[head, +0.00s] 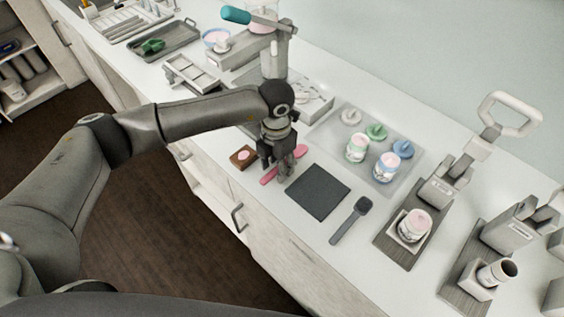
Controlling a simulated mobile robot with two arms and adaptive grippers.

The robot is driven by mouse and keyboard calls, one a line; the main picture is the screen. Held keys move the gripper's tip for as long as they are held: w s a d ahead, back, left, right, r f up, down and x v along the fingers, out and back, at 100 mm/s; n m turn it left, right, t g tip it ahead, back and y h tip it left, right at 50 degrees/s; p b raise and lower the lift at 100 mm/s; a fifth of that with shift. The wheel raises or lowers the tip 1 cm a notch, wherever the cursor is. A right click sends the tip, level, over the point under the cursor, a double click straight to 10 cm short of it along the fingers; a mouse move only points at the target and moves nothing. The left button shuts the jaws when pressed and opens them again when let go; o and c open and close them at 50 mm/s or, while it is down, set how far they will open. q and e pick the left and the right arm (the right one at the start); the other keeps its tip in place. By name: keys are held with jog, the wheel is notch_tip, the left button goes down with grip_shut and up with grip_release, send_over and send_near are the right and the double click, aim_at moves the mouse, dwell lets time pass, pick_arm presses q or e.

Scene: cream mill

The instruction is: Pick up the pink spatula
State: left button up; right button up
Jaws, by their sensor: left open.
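The pink spatula (269,177) lies on the white counter, left of the dark square mat. One end shows at the lower left of my left gripper (280,171), and a pink part shows at its upper right. The gripper hides the middle of the spatula. My left gripper points down over it with the fingers open. I cannot tell whether the fingers touch the spatula or stand on either side of it. My right gripper is out of view.
A brown block with a pink top (243,157) sits close left of the gripper. The dark mat (318,191) and a dark grey spatula (351,220) lie to the right. A tray (408,172) with jars and lids stands behind. A press with a teal handle (236,15) rises behind the arm.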

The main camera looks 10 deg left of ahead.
pick_arm(q)
grip_shut()
dwell(0.3)
